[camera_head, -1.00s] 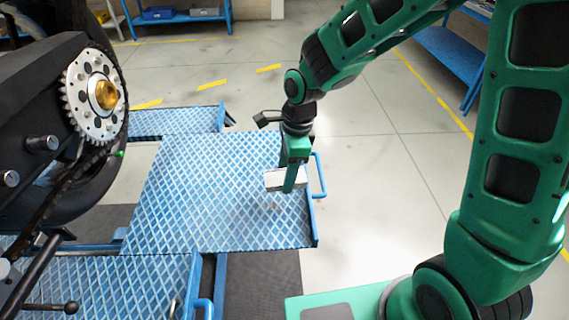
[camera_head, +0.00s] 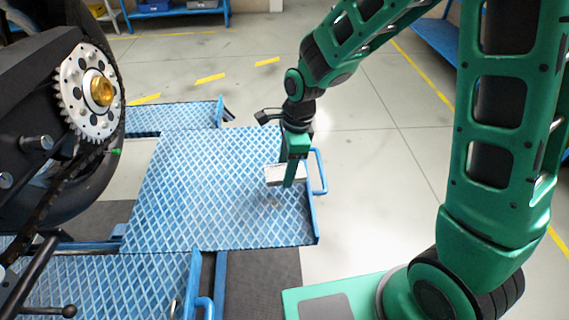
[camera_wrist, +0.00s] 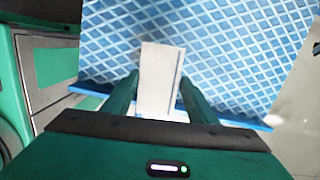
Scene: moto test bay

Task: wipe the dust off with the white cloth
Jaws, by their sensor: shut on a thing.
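My gripper (camera_head: 287,172) is shut on the white cloth (camera_head: 275,174), which looks like a folded, flat-sided pad. It is over the right part of the blue diamond-patterned platform (camera_head: 190,190), near its right edge. I cannot tell whether the cloth touches the platform. In the wrist view the cloth (camera_wrist: 158,75) sits between both fingers (camera_wrist: 160,96) and sticks out past them.
A motorcycle wheel with a sprocket (camera_head: 88,92) stands at the left, beside the platform. A blue handle (camera_head: 319,172) rises at the platform's right edge. Open grey floor (camera_head: 375,190) lies to the right. Blue shelving (camera_head: 180,14) stands at the back.

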